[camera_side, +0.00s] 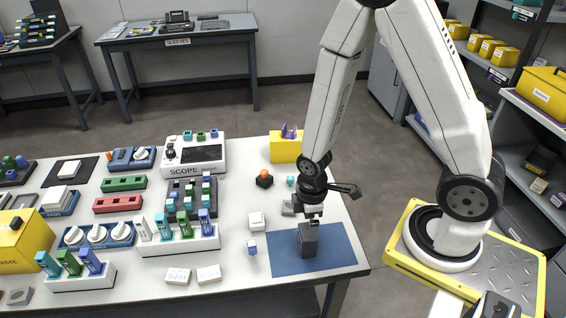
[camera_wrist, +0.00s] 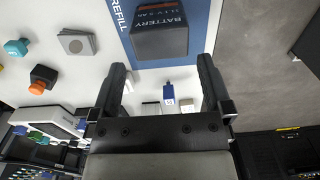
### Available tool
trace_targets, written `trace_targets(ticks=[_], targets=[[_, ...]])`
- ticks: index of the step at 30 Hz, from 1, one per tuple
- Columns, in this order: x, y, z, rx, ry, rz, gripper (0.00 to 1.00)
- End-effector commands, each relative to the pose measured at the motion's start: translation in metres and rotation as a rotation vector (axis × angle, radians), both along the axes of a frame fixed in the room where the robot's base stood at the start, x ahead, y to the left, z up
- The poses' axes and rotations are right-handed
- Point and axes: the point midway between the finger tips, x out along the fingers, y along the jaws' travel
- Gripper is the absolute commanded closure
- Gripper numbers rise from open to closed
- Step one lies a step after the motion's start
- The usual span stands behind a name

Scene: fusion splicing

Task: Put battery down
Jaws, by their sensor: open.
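The dark grey battery (camera_side: 308,240) stands upright on the blue mat (camera_side: 340,243) at the right end of the white table in the side view. In the wrist view the battery (camera_wrist: 160,38) shows its lettered top, with the blue mat (camera_wrist: 204,22) around it. My gripper (camera_side: 313,212) is just above the battery in the side view. In the wrist view my gripper (camera_wrist: 165,82) has its two black fingers spread apart, with nothing between them. The battery appears beyond the fingertips. Whether a finger still touches it in the side view I cannot tell.
A small blue-capped bottle (camera_side: 252,247) and a white block (camera_side: 257,221) stand left of the mat. A black block with an orange knob (camera_side: 264,179) and a yellow box (camera_side: 285,148) are behind. A rack (camera_side: 180,240) of colored holders stands further left.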

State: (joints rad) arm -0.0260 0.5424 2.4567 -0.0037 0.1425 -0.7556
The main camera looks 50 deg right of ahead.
Motion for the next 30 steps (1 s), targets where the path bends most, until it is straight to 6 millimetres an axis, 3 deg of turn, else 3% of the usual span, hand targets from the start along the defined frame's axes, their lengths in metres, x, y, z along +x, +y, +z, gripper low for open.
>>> trace_targets(ticks=[12, 30], targets=[[0.0, 0.0, 0.032, 0.001, -0.002, 0.0, 0.0], [0.0, 0.0, 0.037, 0.001, 0.001, 0.0, 0.0]])
